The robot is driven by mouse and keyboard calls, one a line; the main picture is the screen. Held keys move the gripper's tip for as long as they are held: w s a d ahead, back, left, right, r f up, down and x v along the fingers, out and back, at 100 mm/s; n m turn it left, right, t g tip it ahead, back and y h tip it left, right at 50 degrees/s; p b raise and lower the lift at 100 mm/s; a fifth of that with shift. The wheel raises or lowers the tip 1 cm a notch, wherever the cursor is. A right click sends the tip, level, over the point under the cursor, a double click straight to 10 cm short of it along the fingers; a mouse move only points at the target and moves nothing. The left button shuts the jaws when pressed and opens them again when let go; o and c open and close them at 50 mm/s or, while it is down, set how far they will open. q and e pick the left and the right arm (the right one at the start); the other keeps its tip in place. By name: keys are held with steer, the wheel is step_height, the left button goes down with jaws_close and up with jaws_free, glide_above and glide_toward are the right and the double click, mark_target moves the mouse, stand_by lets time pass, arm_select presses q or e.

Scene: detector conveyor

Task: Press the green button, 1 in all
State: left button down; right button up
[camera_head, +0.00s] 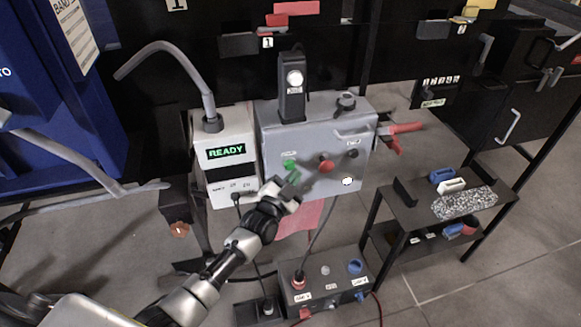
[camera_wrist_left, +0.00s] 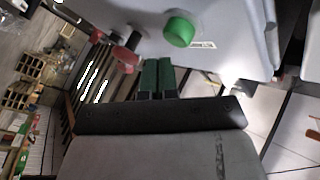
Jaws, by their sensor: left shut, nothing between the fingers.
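The green button (camera_head: 289,163) sticks out of the front of a grey control box, left of a red button. In the left wrist view the green button (camera_wrist_left: 179,31) is a round cap above and slightly right of my fingertips. My left gripper (camera_head: 293,178) is just in front of the box, at the lower edge of the green button in the head view. In the left wrist view its two green fingers (camera_wrist_left: 157,75) are together with nothing between them. A gap shows there between the fingertips and the button. My right gripper is not in view.
The grey control box (camera_head: 270,140) also carries a red button (camera_head: 326,165) and a dark knob (camera_head: 351,153). A white box with a READY display (camera_head: 226,151) stands left of it. A lower button box (camera_head: 322,277) and a small black table (camera_head: 411,208) are nearby.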

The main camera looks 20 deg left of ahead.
arm_select(q)
steer(key=shift+w, duration=0.1)
steer(key=shift+w+a, duration=0.25)
steer(key=shift+w, duration=0.05)
